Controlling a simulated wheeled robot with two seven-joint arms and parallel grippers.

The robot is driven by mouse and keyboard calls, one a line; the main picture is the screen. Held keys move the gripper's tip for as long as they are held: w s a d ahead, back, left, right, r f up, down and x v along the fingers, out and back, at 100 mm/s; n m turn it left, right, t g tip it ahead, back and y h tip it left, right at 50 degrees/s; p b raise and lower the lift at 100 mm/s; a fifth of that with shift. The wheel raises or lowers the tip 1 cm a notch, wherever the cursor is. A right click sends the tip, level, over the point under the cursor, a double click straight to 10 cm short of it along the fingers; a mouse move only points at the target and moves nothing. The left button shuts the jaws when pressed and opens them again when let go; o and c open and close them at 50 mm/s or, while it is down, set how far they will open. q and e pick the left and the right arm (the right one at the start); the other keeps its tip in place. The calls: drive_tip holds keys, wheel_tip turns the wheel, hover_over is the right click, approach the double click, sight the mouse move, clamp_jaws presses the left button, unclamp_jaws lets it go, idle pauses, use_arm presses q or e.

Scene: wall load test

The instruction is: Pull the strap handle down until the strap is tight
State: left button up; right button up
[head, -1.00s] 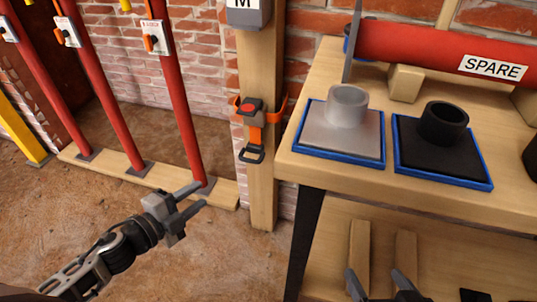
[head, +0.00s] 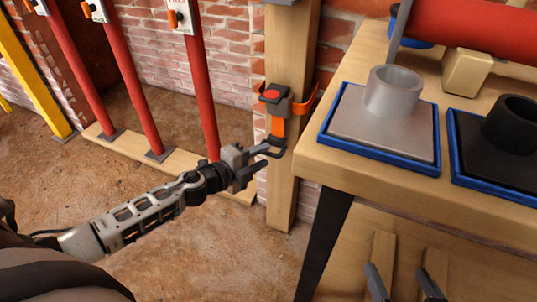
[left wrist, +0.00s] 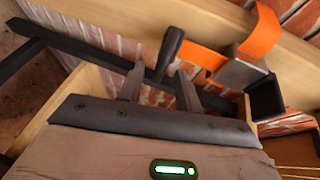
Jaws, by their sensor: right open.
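The orange strap (head: 278,127) hangs from a grey ratchet with a red button (head: 275,97), fixed on a wooden post. The dark strap handle (head: 275,148) is at its lower end. My left gripper (head: 261,167) is at the handle, partly covering it. In the left wrist view its two fingers (left wrist: 159,72) are apart, with the dark handle bar (left wrist: 169,50) showing between and just beyond the tips. I cannot tell whether they touch it. The orange strap (left wrist: 200,56) also shows there. My right gripper (head: 404,284) is open and empty at the lower right.
A wooden bench (head: 400,190) stands right of the post, its edge close by. It bears a grey socket plate (head: 365,135), a black one (head: 490,140) and a red pipe (head: 470,38). Red props (head: 130,75) stand at the left on a sill board.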

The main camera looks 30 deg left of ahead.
sight(269, 152)
use_arm(q)
drive_tip(key=shift+x, duration=1.2)
drive_tip(key=shift+w+d, duration=0.1)
drive_tip(key=shift+w, duration=0.25)
clamp_jaws()
drive_tip(key=shift+f+b, duration=0.3)
drive_tip(key=shift+b, duration=0.05)
wheel_tip(269, 152, down, 6)
drive_tip(key=b, duration=0.4)
drive_tip(key=shift+r, duration=0.2)
use_arm(e)
drive_tip(key=shift+w+a+r+m+t+y, duration=0.2)
drive_tip(key=shift+a+r+m+t+y, duration=0.6)
drive_tip(key=shift+r+t+y, duration=0.15)
